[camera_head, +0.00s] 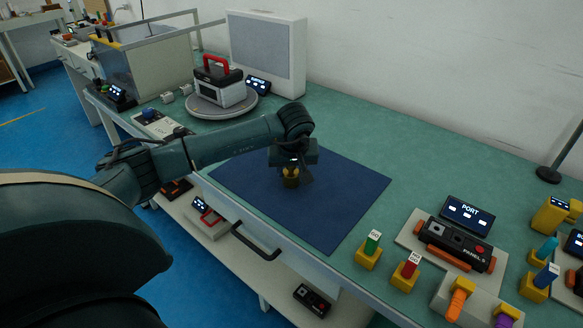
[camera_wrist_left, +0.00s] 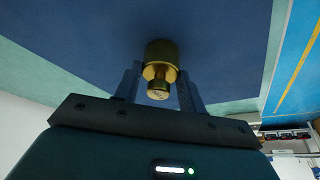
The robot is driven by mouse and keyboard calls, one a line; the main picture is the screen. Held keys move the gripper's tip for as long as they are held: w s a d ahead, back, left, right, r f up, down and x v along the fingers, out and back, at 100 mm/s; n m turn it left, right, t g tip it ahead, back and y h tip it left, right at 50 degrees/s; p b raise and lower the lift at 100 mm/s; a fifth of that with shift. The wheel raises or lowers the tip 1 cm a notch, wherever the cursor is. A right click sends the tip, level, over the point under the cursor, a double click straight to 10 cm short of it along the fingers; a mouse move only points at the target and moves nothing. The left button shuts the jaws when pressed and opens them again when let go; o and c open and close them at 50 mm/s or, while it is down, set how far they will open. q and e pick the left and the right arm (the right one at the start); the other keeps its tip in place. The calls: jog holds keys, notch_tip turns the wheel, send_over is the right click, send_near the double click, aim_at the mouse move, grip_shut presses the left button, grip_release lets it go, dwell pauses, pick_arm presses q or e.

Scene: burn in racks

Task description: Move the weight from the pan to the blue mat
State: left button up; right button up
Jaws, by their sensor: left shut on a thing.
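The weight is a small brass cylinder with a knob on top. In the head view the weight (camera_head: 290,179) is under my left gripper (camera_head: 291,172), over the left part of the blue mat (camera_head: 335,205). In the left wrist view the weight (camera_wrist_left: 160,55) is between the two fingers of my left gripper (camera_wrist_left: 158,90), which is shut on its knob, with the blue mat (camera_wrist_left: 230,50) behind it. I cannot tell whether its base touches the mat. The pan is not clearly identifiable; a round grey plate (camera_head: 205,112) holds a red-handled case. My right gripper is not in view.
The red-handled case (camera_head: 220,85) stands at the back left, near a white panel (camera_head: 265,50). A port display (camera_head: 467,215), a panel unit (camera_head: 455,243) and several coloured plugs in yellow holders are at the right. The mat's right side is clear.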

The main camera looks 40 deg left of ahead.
pick_arm(q)
jog(key=shift+w, duration=0.1)
jog(key=o, duration=0.9)
jog(key=shift+f, duration=0.15)
jog(key=o, duration=0.4)
jog(key=shift+o, duration=0.2)
jog(key=v, duration=1.2)
